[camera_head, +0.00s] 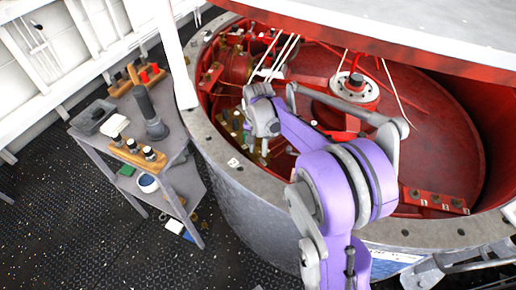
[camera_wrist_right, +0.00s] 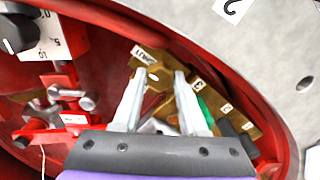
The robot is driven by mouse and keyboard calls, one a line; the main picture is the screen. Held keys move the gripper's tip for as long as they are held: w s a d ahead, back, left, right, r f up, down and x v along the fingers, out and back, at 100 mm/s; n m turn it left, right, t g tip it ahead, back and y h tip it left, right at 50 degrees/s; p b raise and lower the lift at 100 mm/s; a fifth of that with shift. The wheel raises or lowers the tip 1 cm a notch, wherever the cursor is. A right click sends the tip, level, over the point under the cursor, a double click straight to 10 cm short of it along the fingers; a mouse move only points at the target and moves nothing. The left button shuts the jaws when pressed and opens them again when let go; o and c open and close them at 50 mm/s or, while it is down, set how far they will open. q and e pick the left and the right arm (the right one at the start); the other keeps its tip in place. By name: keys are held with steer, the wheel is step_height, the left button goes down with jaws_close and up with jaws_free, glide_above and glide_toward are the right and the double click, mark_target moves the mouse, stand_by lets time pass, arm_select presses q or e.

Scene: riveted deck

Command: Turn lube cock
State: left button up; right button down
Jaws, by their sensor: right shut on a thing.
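In the head view my right gripper (camera_head: 264,145) reaches down inside the rim of the red round housing, at its near left side. In the right wrist view its two pale fingers (camera_wrist_right: 161,75) stand a little apart over a brass plate (camera_wrist_right: 240,116) with numbered labels. The gripper is shut on a part at this plate, which I take to be the lube cock; the held part is mostly hidden and hard to make out. A green handle (camera_wrist_right: 207,112) and a dark handle (camera_wrist_right: 235,135) lie just right of the fingers. My left gripper is out of view.
The grey rim (camera_head: 245,178) of the housing curves close around my right arm. Red fittings (camera_wrist_right: 50,115) and a black knob with a dial (camera_wrist_right: 18,35) sit left of the fingers. A grey bench (camera_head: 185,180) with tools stands at the left, on dark flooring.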

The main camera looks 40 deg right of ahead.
mark_target(258, 151)
steer(key=shift+m, duration=0.6)
steer(key=shift+c, duration=2.2)
jaws_free()
steer(key=shift+r, duration=0.1)
step_height(258, 151, up, 11)
steer(key=shift+p, duration=0.45)
